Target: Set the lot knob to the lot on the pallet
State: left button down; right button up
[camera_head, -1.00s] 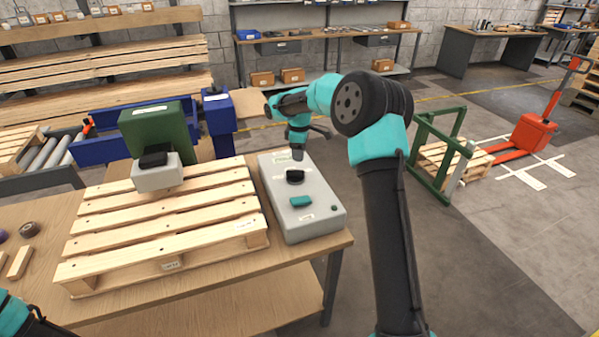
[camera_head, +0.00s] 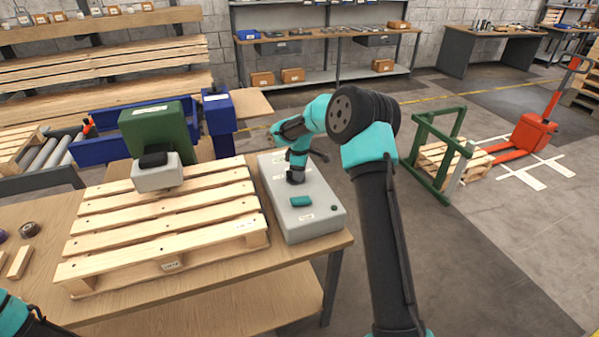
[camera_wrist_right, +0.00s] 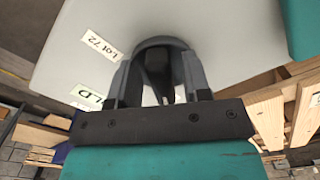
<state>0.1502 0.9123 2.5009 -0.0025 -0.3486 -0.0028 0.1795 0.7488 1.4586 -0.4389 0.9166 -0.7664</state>
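The grey control box (camera_head: 315,222) stands on the bench right of the wooden pallet (camera_head: 160,224). Its black lot knob (camera_wrist_right: 157,70) shows between my right gripper's fingers in the right wrist view. My right gripper (camera_wrist_right: 160,78) is open, with one finger on each side of the knob; gaps show beside the knob's bar. In the head view the right gripper (camera_head: 295,176) covers the knob. A "Lot 72" label (camera_wrist_right: 102,45) is beside the knob. The pallet's front label (camera_head: 172,266) is too small to read surely. Only part of my left arm shows.
A teal button (camera_head: 300,201) is on the box nearer the front. A green and grey device (camera_head: 157,172) stands over the pallet's back left. Tape rolls (camera_head: 30,229) and wood pieces lie at the bench's left.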

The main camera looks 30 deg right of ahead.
grip_shut()
jog(key=shift+m, duration=0.5)
jog(key=m, duration=0.4)
jog(key=shift+s+a, duration=0.2)
jog(key=shift+a, duration=0.05)
jog(key=m, duration=0.5)
jog(key=shift+a+m, duration=0.35)
jog(key=shift+m, duration=0.05)
jog(key=m, duration=0.6)
jog(key=shift+w+a, duration=0.1)
jog(key=shift+a, duration=0.3)
jog(key=m, duration=0.7)
jog(key=shift+w+a, duration=0.3)
jog(key=shift+w, duration=0.05)
